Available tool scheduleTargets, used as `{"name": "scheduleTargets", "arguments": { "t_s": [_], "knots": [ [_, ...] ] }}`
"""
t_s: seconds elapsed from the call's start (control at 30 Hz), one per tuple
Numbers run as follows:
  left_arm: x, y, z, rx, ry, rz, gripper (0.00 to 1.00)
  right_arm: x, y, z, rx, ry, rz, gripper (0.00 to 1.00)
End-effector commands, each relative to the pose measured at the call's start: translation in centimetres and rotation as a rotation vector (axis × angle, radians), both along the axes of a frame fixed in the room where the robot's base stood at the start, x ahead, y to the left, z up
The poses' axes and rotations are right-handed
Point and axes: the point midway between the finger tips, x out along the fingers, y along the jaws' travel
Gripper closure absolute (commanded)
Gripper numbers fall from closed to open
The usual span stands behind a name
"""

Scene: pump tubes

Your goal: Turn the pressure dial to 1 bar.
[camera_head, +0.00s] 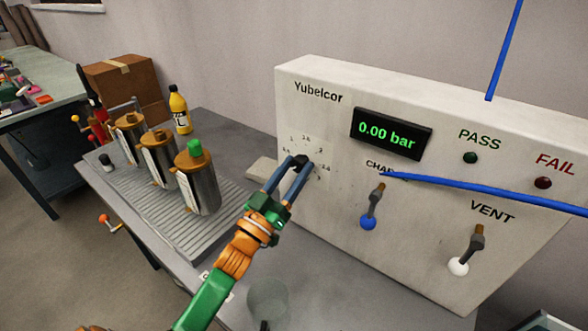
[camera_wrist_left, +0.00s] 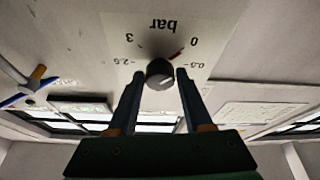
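The pressure dial is a small dark knob (camera_head: 300,161) on the left of the white Yubelcor panel (camera_head: 330,235). Its scale shows in the left wrist view, where the knob (camera_wrist_left: 160,73) has a red mark pointing toward 0. My left gripper (camera_head: 293,163) is at the dial, its two blue fingers on either side of the knob. In the wrist view the fingers (camera_wrist_left: 160,78) stand apart with narrow gaps beside the knob, so it is not visibly gripped. The green display (camera_head: 387,134) reads 0.00 bar. My right gripper is not in view.
A blue-tipped lever (camera_head: 371,207) and a white-tipped VENT lever (camera_head: 467,250) are right of the dial. A blue tube (camera_head: 480,188) crosses the panel. Metal cylinders (camera_head: 198,180) stand on a ribbed tray at left. PASS and FAIL lamps look dark.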

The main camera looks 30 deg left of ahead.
Motion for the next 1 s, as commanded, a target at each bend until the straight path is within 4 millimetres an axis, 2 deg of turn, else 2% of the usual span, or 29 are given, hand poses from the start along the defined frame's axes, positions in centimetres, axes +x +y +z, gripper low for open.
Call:
{"name": "scheduleTargets", "arguments": {
  "t_s": [0.03,0.1,0.17,0.57,1.0],
  "knots": [
    [-0.01,0.00,0.00,0.000,0.000,0.000,0.66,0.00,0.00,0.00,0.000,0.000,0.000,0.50],
    [-0.02,0.00,-0.01,0.000,0.000,0.000,0.85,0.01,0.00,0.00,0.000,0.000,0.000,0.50],
    [-0.02,0.00,-0.01,0.000,0.000,0.000,1.00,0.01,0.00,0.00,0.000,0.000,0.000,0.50],
    [-0.01,0.08,-0.02,0.076,-0.010,0.000,1.00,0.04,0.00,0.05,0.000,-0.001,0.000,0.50],
    [0.03,0.31,0.12,0.447,-0.062,0.001,1.00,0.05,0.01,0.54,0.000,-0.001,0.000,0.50]
  ]
}}
